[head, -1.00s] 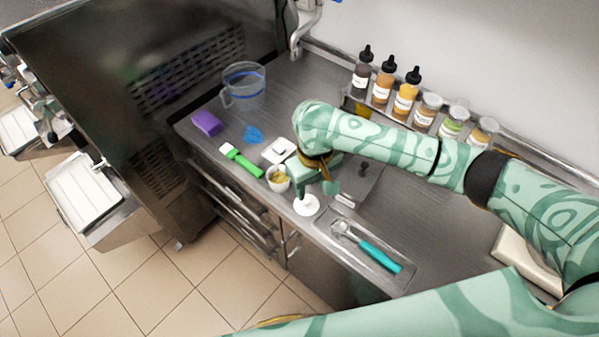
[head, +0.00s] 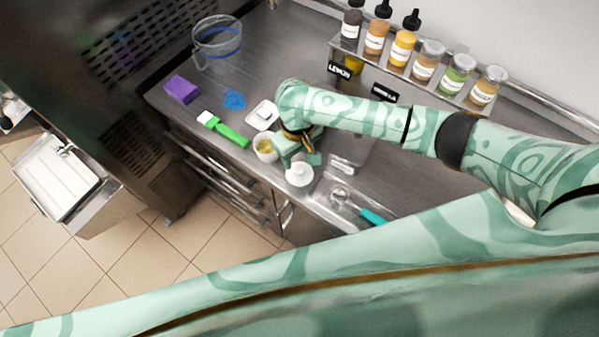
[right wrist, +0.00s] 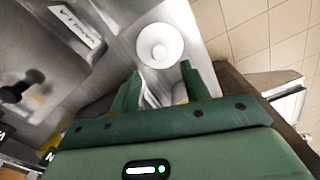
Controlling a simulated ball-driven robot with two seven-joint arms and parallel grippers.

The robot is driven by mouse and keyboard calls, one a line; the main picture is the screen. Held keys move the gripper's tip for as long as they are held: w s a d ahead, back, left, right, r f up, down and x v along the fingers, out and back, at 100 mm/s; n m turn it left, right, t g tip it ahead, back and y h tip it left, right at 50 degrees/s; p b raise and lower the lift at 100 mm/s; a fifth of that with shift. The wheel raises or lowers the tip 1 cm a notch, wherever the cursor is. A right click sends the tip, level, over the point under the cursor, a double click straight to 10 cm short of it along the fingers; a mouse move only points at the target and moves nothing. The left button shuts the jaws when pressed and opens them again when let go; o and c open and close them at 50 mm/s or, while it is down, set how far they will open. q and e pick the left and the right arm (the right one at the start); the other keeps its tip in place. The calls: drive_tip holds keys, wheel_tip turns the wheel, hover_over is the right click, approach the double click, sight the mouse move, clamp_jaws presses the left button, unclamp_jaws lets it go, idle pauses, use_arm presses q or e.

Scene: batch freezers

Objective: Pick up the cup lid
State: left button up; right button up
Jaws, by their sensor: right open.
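The cup lid (head: 299,174) is a small white round disc near the front edge of the steel counter. It also shows in the right wrist view (right wrist: 160,45), just past the fingertips, with a raised round centre. My right gripper (right wrist: 160,78) is open, with its two green fingers apart and pointing at the lid. In the head view my right gripper (head: 301,160) is right above and behind the lid; I cannot tell whether they touch. A small white cup (head: 265,150) with yellowish contents stands just left of the gripper. My left gripper is out of view.
A green-handled brush (head: 230,135), a purple block (head: 182,89), a blue cloth (head: 235,99) and a clear pitcher (head: 217,45) lie left. A teal-handled scoop (head: 372,216) is at right, partly hidden by my arm. A bottle rack (head: 410,72) lines the back.

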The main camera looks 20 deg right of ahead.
sight(300, 169)
drive_tip(key=f+b, duration=0.1)
drive_tip(key=f, duration=0.1)
drive_tip(key=s+f, duration=0.1)
drive_tip(key=f, duration=0.1)
drive_tip(key=shift+d+f+b, duration=0.1)
drive_tip(key=shift+f+b, duration=0.05)
drive_tip(key=shift+b, duration=0.25)
drive_tip(key=shift+f, duration=0.35)
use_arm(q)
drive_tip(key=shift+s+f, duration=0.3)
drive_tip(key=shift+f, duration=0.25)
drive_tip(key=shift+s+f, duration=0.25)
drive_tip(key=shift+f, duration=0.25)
use_arm(e)
drive_tip(key=shift+r, duration=0.1)
clamp_jaws()
